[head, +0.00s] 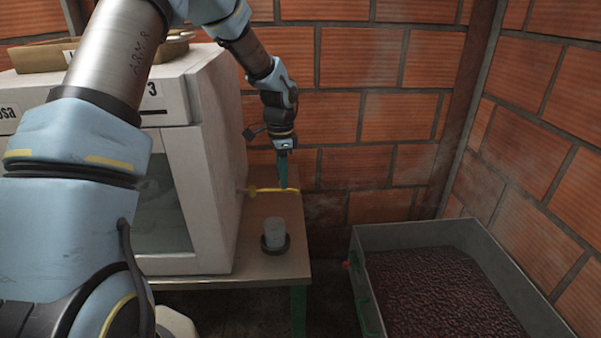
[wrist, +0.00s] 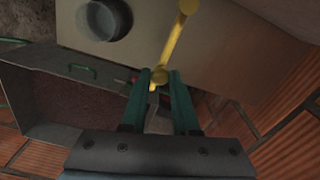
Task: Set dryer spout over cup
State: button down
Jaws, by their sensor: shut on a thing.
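The dryer (head: 210,160) is a white box machine at the left. Its yellow spout (head: 262,190) sticks out from its right side and also shows in the wrist view (wrist: 174,45). My gripper (head: 284,184) reaches down with green fingers, which also show in the wrist view (wrist: 159,78), and is shut on the spout near its outer part. A grey cup (head: 274,230) stands upright in a dark round holder (head: 275,249) on the table, nearer the head camera than the spout. The cup also shows at the wrist view's top left (wrist: 106,18). The spout points beside the cup, not above it.
The wooden table (head: 255,265) ends just right of the cup. A grey metal bin (head: 365,238) of dark red beans stands lower at the right. Brick walls (head: 370,110) close off the back and right.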

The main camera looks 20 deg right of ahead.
jog(key=s+a+m+p, duration=0.5)
jog(key=m+p, duration=0.3)
jog(key=m, duration=0.4)
jog(key=shift+s+a, duration=0.2)
jog(key=shift+a, duration=0.55)
jog(key=c, duration=0.7)
grip_release()
jog(key=shift+o, duration=0.2)
notch_tip(320, 180, up, 11)
jog(key=b, duration=0.1)
jog(key=shift+s+f, duration=0.15)
